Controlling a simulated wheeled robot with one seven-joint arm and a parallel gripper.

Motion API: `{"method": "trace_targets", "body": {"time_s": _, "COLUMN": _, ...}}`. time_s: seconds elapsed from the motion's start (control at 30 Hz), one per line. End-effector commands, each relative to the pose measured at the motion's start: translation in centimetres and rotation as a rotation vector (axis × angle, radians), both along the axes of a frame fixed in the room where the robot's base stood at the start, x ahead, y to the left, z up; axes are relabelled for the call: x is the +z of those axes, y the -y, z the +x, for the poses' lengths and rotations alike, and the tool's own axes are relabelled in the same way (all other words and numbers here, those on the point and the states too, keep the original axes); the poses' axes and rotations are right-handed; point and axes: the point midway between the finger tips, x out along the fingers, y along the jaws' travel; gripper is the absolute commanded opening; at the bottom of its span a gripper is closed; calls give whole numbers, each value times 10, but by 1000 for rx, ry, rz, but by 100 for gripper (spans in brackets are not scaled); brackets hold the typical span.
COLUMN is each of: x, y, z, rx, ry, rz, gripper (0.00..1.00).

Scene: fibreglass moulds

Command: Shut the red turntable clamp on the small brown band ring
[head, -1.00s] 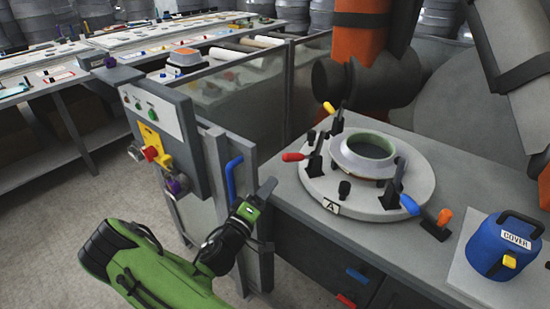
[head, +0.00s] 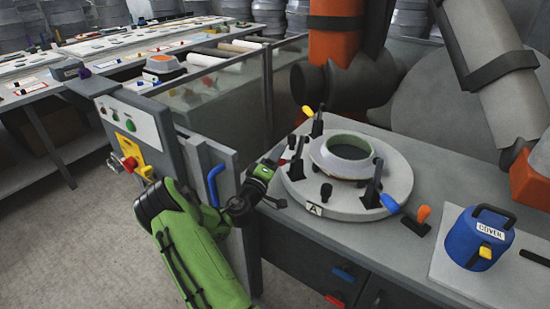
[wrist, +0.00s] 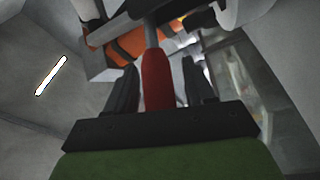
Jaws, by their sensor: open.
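The ring (head: 318,150), a pale flared collar with a green inside and a brownish lower edge, sits on the round grey turntable (head: 398,198). My gripper (head: 268,166) is at the turntable's left edge, by the red clamp. In the wrist view the red clamp handle (wrist: 155,80) stands between my two dark fingers (wrist: 157,88), with a gap visible on each side. The gripper is open around it. In the head view the red handle is mostly hidden by my gripper. The yellow-handled clamp (head: 316,126) stands upright; the blue-handled clamp (head: 390,203) points outward and down.
A control panel (head: 128,128) with a red knob and a blue-handled gate (head: 213,185) stand close left of my arm. An orange-handled lever (head: 417,220) and a blue cover (head: 482,240) are on the bench at right. A large orange and grey machine arm (head: 335,45) hangs behind.

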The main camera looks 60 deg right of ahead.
Motion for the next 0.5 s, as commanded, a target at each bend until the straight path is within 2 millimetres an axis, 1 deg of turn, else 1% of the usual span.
{"method": "trace_targets", "body": {"time_s": 0.07, "x": 0, "y": 0, "z": 0, "rx": 0, "ry": 0, "rz": 0, "gripper": 54}}
{"method": "trace_targets", "body": {"time_s": 0.1, "x": 0, "y": 0, "z": 0, "rx": -1, "ry": 0, "rz": 0, "gripper": 51}}
{"method": "trace_targets", "body": {"time_s": 0.43, "x": -1, "y": -1, "z": 0, "rx": -1, "ry": 0, "rz": 0, "gripper": 0}}
{"method": "trace_targets", "body": {"time_s": 0.5, "x": -1, "y": -1, "z": 0, "rx": -1, "ry": 0, "rz": 1, "gripper": 0}}
